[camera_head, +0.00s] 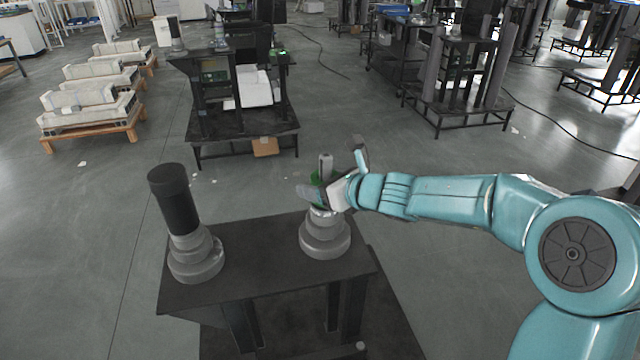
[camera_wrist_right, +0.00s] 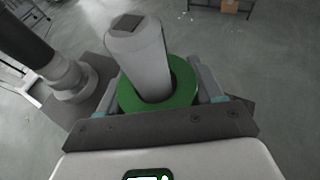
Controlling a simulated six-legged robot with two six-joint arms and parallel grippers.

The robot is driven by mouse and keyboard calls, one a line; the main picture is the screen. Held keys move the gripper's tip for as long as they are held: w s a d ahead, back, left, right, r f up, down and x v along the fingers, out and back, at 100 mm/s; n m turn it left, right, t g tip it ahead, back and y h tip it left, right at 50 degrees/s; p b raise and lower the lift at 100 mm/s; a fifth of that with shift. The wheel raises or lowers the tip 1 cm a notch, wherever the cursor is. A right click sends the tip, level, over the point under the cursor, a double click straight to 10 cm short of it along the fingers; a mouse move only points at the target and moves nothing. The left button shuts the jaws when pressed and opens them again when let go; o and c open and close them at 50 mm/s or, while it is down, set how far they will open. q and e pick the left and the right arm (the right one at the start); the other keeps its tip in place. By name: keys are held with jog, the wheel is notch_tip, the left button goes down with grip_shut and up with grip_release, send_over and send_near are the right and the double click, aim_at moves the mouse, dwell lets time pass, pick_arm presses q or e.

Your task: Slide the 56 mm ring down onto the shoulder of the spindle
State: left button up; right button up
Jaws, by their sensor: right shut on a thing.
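The grey spindle (camera_head: 326,163) stands upright on a wide stepped base at the right of the small dark table. The green ring (camera_head: 315,178) is partly hidden by my right gripper (camera_head: 319,190). In the right wrist view the ring (camera_wrist_right: 184,82) is around the spindle (camera_wrist_right: 140,55), whose top sticks out through it. My right gripper (camera_wrist_right: 160,103) is shut on the ring, with fingers at its two sides. The ring sits part way up the spindle, above the stepped base (camera_head: 326,242); its exact gap to the shoulder is hidden. My left gripper is not in view.
A second column with a black cylinder (camera_head: 174,200) on a grey stepped base (camera_head: 196,261) stands at the left of the dark table (camera_head: 262,262). The table top between the two columns is clear. Another dark workstation (camera_head: 245,125) stands behind on the floor.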

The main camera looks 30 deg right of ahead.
jog(key=shift+f, duration=0.2)
jog(key=o, duration=1.4)
jog(key=shift+c, duration=0.2)
jog(key=shift+s, duration=0.1)
jog(key=p+v, duration=0.2)
jog(key=v, duration=1.4)
jog(key=shift+p, duration=0.3)
jog(key=shift+s, duration=0.15)
